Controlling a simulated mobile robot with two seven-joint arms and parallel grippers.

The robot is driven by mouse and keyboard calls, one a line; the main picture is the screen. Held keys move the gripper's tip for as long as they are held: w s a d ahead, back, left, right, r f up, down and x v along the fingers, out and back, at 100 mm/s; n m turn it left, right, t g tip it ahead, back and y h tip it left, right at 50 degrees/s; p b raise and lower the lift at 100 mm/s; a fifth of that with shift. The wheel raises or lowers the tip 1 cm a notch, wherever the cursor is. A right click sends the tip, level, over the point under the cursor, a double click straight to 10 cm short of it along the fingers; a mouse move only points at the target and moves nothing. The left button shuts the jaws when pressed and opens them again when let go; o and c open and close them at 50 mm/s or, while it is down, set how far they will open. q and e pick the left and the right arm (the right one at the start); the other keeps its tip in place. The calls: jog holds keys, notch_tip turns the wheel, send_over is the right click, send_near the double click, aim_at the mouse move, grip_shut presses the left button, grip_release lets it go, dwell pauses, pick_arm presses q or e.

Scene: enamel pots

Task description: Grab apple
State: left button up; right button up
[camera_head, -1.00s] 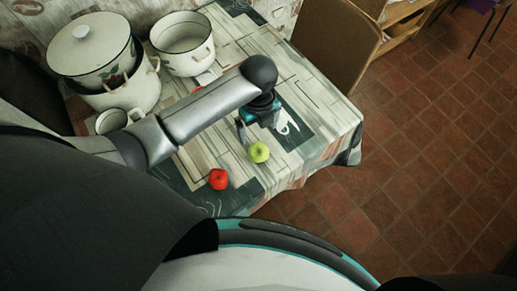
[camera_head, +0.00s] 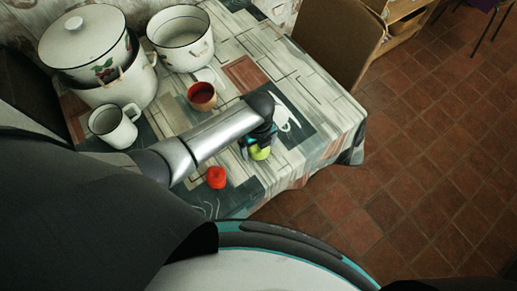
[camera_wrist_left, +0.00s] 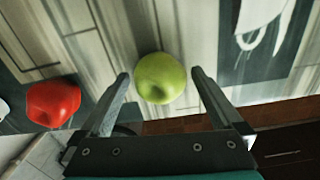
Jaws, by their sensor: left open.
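A green apple (camera_head: 259,152) lies on the table near its front edge, partly hidden by my left gripper (camera_head: 258,143) in the head view. In the left wrist view the green apple (camera_wrist_left: 160,78) sits between the tips of the two open fingers of the left gripper (camera_wrist_left: 160,82), with a gap on each side. My right gripper is not in view.
A patterned cloth covers the table (camera_head: 318,95). A red-brown cup (camera_head: 202,96), a white mug (camera_head: 114,125), an open white pot (camera_head: 181,40) and a lidded pot (camera_head: 86,45) stand behind and left.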

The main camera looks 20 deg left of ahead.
pick_arm(q)
jog(key=shift+f, duration=0.1)
jog(key=c, duration=1.3)
